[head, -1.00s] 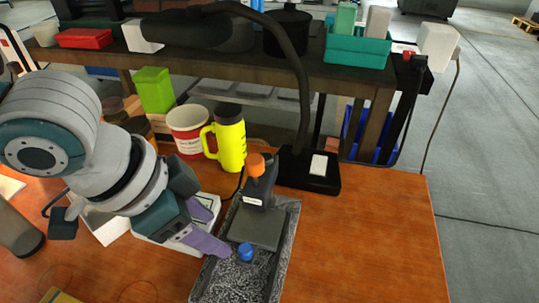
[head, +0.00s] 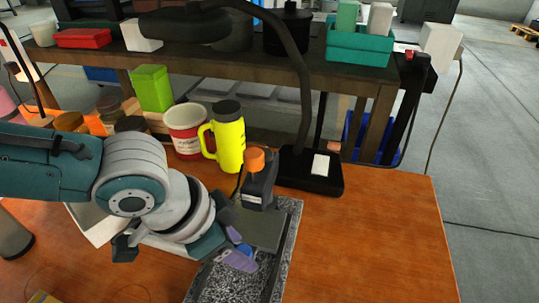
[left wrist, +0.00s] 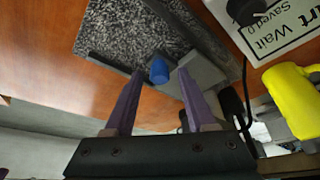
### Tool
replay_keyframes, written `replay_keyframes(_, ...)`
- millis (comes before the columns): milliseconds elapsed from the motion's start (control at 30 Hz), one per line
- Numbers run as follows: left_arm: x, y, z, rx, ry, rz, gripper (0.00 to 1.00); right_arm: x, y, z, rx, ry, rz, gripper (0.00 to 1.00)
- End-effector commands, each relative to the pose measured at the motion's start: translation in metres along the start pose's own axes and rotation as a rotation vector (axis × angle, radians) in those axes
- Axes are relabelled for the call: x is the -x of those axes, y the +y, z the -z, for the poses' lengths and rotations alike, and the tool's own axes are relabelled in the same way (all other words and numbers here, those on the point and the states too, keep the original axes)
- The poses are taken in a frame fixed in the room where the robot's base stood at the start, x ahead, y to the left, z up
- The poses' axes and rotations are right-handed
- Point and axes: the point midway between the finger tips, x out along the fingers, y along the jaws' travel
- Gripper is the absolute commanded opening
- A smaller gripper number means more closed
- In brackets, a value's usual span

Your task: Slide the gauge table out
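The gauge table is a flat grey plate (head: 262,228) on a speckled granite base (head: 281,262), below a dark upright stand with an orange knob (head: 254,160). A blue knob (left wrist: 158,70) is at the plate's edge; in the head view it is partly hidden behind my gripper. My left gripper (head: 245,251) reaches in from the left, its purple fingers on either side of the blue knob. In the left wrist view the fingers (left wrist: 158,80) are spread apart, with the knob between their tips and a gap showing. My right gripper is not in view.
A yellow bottle (head: 229,140), a red and white tub (head: 186,130) and a green box (head: 153,88) stand behind. A black lamp base (head: 305,172) stands behind the granite base. The orange tabletop (head: 370,240) is clear on the right.

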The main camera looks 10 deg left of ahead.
Motion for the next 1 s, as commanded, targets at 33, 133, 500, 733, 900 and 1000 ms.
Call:
replay_keyframes(33, 0.0001, -0.0001, -0.0001, 0.0, 0.0, 0.0, 0.48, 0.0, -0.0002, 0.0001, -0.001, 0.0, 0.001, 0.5)
replay_keyframes(133, 0.0001, -0.0001, -0.0002, 0.0, 0.0, 0.0, 0.37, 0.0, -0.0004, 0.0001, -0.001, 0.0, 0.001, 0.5)
replay_keyframes(500, 0.0002, -0.0002, -0.0004, 0.0, -0.001, 0.0, 0.0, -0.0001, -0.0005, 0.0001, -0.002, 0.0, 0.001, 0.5)
replay_keyframes(733, 0.0002, -0.0003, -0.0004, 0.0, -0.001, 0.0, 0.0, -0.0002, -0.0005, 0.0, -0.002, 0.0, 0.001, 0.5)
replay_keyframes(900, 0.0002, -0.0003, -0.0005, 0.001, -0.001, 0.001, 0.0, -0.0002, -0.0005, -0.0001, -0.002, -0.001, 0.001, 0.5)
replay_keyframes(1000, 0.0002, -0.0003, -0.0005, 0.001, -0.001, 0.001, 0.0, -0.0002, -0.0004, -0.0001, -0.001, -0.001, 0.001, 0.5)
